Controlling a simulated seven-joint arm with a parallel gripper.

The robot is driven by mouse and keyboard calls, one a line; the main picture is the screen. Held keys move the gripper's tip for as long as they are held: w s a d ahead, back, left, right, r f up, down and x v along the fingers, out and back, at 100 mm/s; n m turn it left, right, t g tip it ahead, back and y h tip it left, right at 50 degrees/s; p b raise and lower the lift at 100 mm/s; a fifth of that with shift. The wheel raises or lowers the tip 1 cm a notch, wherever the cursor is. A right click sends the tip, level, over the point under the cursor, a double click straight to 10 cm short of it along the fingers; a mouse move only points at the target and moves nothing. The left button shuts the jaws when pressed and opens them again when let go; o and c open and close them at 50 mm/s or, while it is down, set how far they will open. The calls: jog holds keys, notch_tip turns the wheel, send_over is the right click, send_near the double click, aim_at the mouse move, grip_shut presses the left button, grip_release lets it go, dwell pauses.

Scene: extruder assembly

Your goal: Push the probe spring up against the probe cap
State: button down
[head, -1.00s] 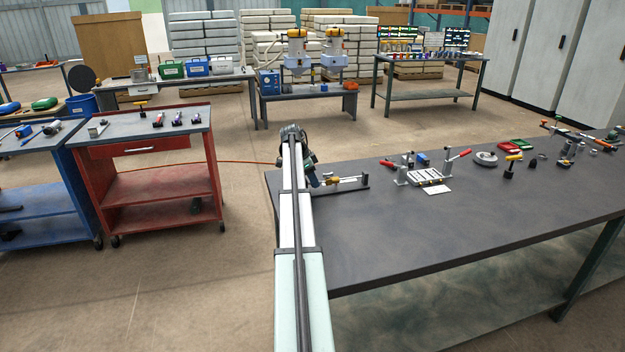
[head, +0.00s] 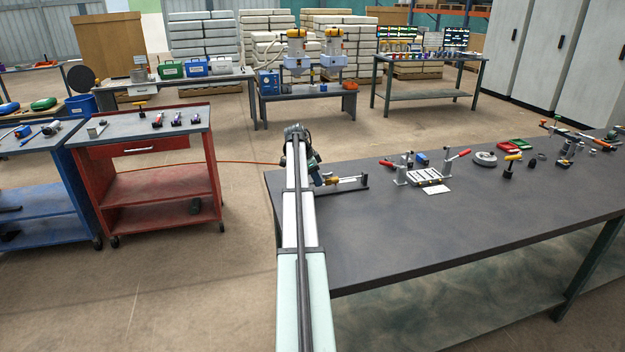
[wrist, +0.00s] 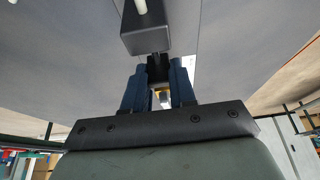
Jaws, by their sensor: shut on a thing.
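My gripper (wrist: 158,85) points down at the left end of the dark bench, beside a low slide fixture (head: 345,182) with a yellow-orange part (head: 331,180) on it. In the wrist view its two blue fingers are shut on a small dark part (wrist: 157,70) between them. A black block (wrist: 145,35) with a pale pin lies just beyond the fingertips. I cannot make out the probe spring or the probe cap as separate things; they are too small or hidden.
On the bench (head: 450,235) to the right stand a clamp fixture with red handles (head: 428,176), a round grey disc (head: 485,158) and a yellow-topped tool (head: 510,165). The front of the bench is clear. A red cart (head: 145,175) stands to the left.

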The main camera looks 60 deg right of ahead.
jog(key=c, duration=0.9)
grip_release()
jog(key=shift+r, duration=0.1)
jog(key=v, duration=1.3)
jog(key=shift+w+a+r, duration=0.1)
jog(key=shift+r, duration=0.2)
